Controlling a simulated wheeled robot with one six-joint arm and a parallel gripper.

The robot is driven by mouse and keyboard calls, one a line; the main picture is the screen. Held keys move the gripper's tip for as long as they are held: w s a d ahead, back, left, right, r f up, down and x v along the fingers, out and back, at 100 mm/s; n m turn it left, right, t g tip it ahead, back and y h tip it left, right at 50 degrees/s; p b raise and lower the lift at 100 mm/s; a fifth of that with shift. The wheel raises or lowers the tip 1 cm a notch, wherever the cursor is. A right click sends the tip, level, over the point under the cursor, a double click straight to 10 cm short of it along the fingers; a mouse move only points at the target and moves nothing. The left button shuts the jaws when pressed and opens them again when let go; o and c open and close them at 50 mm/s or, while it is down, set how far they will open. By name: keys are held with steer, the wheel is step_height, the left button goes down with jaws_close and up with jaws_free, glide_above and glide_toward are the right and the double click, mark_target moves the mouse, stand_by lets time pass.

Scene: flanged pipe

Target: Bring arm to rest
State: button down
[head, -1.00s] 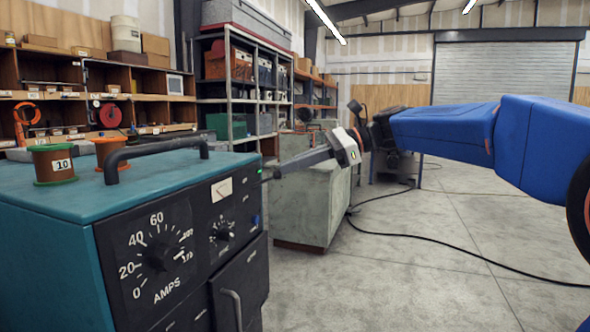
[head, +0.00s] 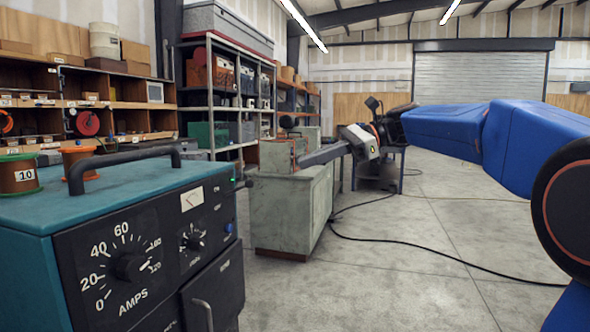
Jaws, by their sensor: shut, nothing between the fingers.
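My gripper (head: 308,157) is at the end of my blue arm, which reaches in from the right. Its light wrist block and dark, slim fingers point left and slightly down, toward the front side of the teal welding machine (head: 98,190). The fingers look shut with nothing between them; the very tips are small and hard to make out. The gripper shows in front of the grey-green bench block (head: 290,215), and I cannot tell how far it is from it. The machine's black front panel has an AMPS dial (head: 128,266), a smaller dial (head: 193,240) and a green light.
Two wire spools, one marked 10 (head: 18,176), and a black handle (head: 120,162) are on the machine's top. Shelves (head: 222,100) stand behind. A black cable (head: 440,262) crosses the open concrete floor. A roller door (head: 480,85) is at the back.

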steer(key=s+d+f+n+t+h, duration=0.1)
steer(key=s+d+f+n+h, duration=0.3)
steer(key=s+d+f, duration=0.3)
steer(key=s+d+f+n+t+h, duration=0.2)
steer(key=s+d+f+n+h, duration=0.3)
steer(key=s+f, duration=0.9)
steer(key=s+d+f+n+t+h, duration=0.2)
steer(key=s+d+f+n+h, duration=0.2)
steer(key=s+d+f, duration=0.5)
step_height(320, 180, down, 8)
steer(key=shift+s+r+n+h, duration=0.25)
steer(key=shift+s+n+h, duration=0.15)
steer(key=shift+s+n, duration=0.7)
